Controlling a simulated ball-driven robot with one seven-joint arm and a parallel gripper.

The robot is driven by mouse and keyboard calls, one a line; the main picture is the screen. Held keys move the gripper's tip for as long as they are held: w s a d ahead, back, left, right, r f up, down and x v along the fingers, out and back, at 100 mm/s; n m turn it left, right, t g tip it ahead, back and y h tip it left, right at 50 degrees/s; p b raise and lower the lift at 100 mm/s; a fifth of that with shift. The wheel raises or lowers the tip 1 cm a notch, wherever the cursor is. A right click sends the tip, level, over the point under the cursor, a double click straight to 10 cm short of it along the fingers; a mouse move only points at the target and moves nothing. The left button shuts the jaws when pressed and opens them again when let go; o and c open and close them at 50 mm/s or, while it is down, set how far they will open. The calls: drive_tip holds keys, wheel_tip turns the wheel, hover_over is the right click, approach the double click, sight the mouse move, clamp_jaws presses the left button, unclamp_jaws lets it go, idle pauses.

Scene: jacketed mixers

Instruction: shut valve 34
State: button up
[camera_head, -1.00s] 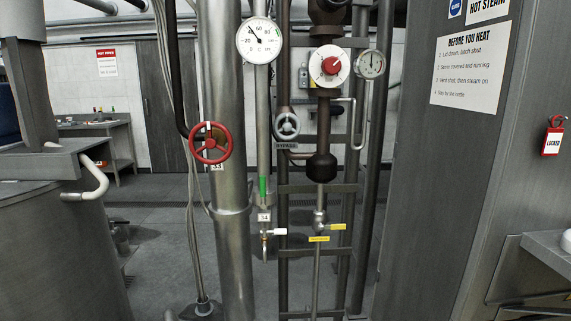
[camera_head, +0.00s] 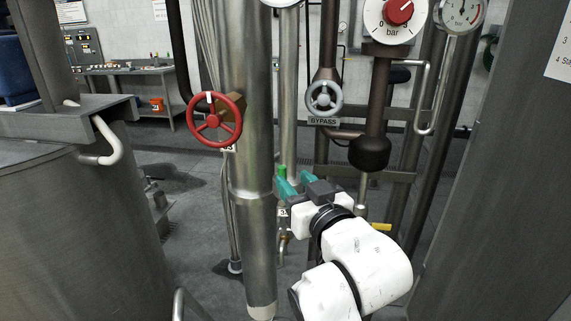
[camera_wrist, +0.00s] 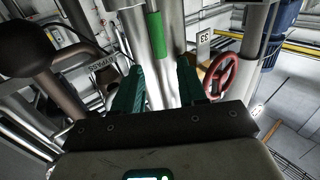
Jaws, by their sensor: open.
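Valve 34's green lever (camera_head: 282,172) stands upright along a thin vertical steel pipe. Its white tag (camera_head: 283,212) is partly covered by my gripper, with only part of the number showing. In the wrist view the green lever (camera_wrist: 156,34) lies ahead, roughly between the lines of my two teal fingers. My gripper (camera_head: 292,185) is open, right at the lever in the head view; it also shows in the wrist view (camera_wrist: 159,64) with a clear gap between the fingers. I see no contact with the lever. The valve body is mostly hidden.
A red handwheel (camera_head: 214,119) tagged 33 is on the thick pipe to the left; it is right of my fingers in the wrist view (camera_wrist: 220,75). A grey bypass handwheel (camera_head: 324,98) and gauge (camera_head: 396,18) stand behind. A grey vessel (camera_head: 80,220) fills the left.

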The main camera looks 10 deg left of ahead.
sight(284, 171)
drive_tip(key=x, duration=0.7)
drive_tip(key=shift+p, duration=0.4)
drive_tip(key=shift+s, duration=0.1)
clamp_jaws()
